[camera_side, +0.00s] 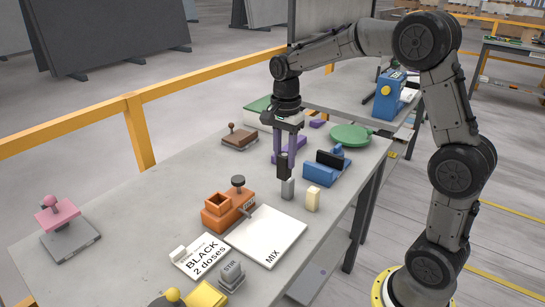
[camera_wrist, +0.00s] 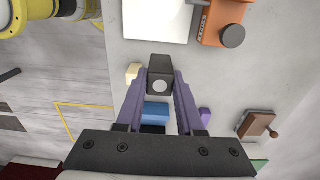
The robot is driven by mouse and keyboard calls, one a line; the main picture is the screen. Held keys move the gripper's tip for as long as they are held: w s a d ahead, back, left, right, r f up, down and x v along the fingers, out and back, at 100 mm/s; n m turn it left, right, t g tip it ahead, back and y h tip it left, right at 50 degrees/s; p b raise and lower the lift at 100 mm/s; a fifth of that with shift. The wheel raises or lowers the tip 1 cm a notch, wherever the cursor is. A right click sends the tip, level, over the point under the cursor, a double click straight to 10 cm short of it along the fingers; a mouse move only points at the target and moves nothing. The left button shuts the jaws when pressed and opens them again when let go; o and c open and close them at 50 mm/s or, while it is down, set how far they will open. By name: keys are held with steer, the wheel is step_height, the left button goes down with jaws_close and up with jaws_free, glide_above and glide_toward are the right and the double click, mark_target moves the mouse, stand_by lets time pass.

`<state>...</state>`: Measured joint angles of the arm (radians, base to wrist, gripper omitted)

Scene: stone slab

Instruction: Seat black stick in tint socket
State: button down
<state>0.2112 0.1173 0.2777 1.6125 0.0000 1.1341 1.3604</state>
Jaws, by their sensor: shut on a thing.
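My gripper (camera_side: 285,152) has purple fingers and is shut on the black stick (camera_side: 282,169), which hangs upright above the slab. In the wrist view the black stick (camera_wrist: 160,63) sits between my fingertips (camera_wrist: 162,82), with a pale round spot on its face. A grey upright piece (camera_side: 288,189) shows directly below the stick; I cannot tell whether they touch. An orange block with a square opening (camera_side: 217,201) and a dark knob stands to the left of my gripper; it appears to be the tint socket. It also shows in the wrist view (camera_wrist: 217,20). The inside of its opening is mostly hidden.
A cream block (camera_side: 313,199) and a blue holder with a black piece (camera_side: 325,172) stand close right of the stick. A white MIX plate (camera_side: 266,236), a BLACK 2 doses card (camera_side: 201,256) and a grey STIR block (camera_side: 231,276) lie in front. A brown lever block (camera_side: 239,139) stands behind.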

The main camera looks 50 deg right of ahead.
steer(key=shift+s+a+r+m, duration=0.15)
steer(key=shift+s+r+m, duration=0.15)
steer(key=shift+s, duration=0.25)
steer(key=a+r, duration=0.5)
steer(key=a, duration=0.6)
glide_above(221, 210)
steer(key=s+d, duration=0.2)
step_height(221, 210, down, 5)
steer(key=shift+w+a+f, duration=0.1)
steer(key=shift+w+f, duration=0.65)
steer(key=shift+f, duration=0.6)
steer(key=shift+w+d+f, duration=0.1)
steer(key=shift+w+f, duration=0.7)
steer(key=shift+f, duration=0.5)
steer(key=shift+w+a+f, duration=0.1)
steer(key=shift+w+f, duration=0.65)
steer(key=shift+f, duration=0.6)
steer(key=shift+f, duration=0.15)
steer(key=c, duration=0.5)
jaws_free()
steer(key=shift+c, duration=0.2)
